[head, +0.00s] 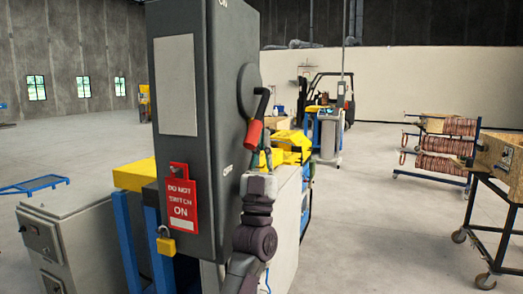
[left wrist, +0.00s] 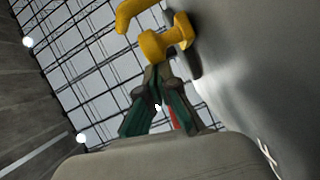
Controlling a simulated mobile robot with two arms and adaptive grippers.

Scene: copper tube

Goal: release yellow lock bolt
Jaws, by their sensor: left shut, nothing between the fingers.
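A tall dark grey switch cabinet (head: 182,80) stands close in front of me. On its right side is a rotary handle with a red grip (head: 254,133). In the left wrist view a yellow bolt-like part (left wrist: 165,40) projects from the cabinet's grey side. My left gripper (head: 265,142) is beside that side, just below the handle. In the left wrist view its teal-sided fingers (left wrist: 158,72) come together, shut and empty, with their tips right at the yellow part. I cannot tell whether they touch it. My right gripper is not in view.
A red "DO NOT SWITCH ON" tag (head: 182,200) and a yellow padlock (head: 166,243) hang on the cabinet front. A grey box (head: 75,245) stands at lower left. Open floor lies between.

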